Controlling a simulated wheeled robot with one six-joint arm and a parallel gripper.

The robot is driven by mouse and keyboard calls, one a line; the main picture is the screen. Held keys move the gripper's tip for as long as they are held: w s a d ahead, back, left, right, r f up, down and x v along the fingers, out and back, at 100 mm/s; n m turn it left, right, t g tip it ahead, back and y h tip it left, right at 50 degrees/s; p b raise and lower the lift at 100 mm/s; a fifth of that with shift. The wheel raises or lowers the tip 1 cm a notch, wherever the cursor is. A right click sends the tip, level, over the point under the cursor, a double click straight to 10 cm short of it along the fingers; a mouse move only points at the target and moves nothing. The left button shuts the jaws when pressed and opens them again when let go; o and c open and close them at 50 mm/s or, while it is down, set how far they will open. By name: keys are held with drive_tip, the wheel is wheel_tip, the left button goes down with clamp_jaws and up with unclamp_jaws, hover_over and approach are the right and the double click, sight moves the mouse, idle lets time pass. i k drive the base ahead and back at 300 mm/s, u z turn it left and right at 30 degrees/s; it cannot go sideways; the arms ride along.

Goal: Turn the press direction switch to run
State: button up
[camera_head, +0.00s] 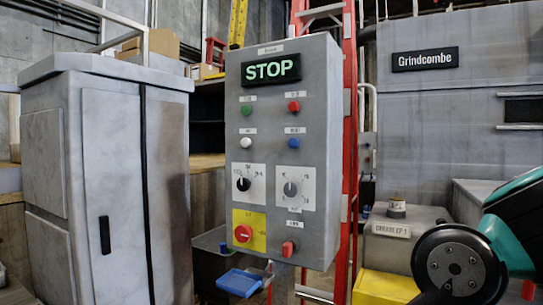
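A grey control panel (330,150) stands upright in the middle of the view, with a lit green "STOP" display (271,70) at its top. Two rotary selector switches sit on white plates: a black knob (243,184) on the left and a grey knob (290,188) on the right. Below them are a red rotary switch (243,233) on a yellow plate and a smaller red switch (289,248) at the lower right. The labels are too small to read, so I cannot tell which is the press direction switch. My gripper is not in view; only part of my arm shows at lower right.
Green (246,110), red (294,106), white (246,142) and blue (294,143) buttons sit above the switches. A grey cabinet (110,180) stands left. A red ladder (349,120) is behind the panel. A blue tray-like part (239,282) juts out below it.

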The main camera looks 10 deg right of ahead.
sight(243, 184)
drive_tip(key=k, duration=1.25)
drive_tip(key=u, duration=0.7)
drive_tip(key=i, duration=1.4)
drive_tip(key=z, duration=0.4)
drive_tip(key=i, duration=0.45)
drive_tip(key=z, duration=0.4)
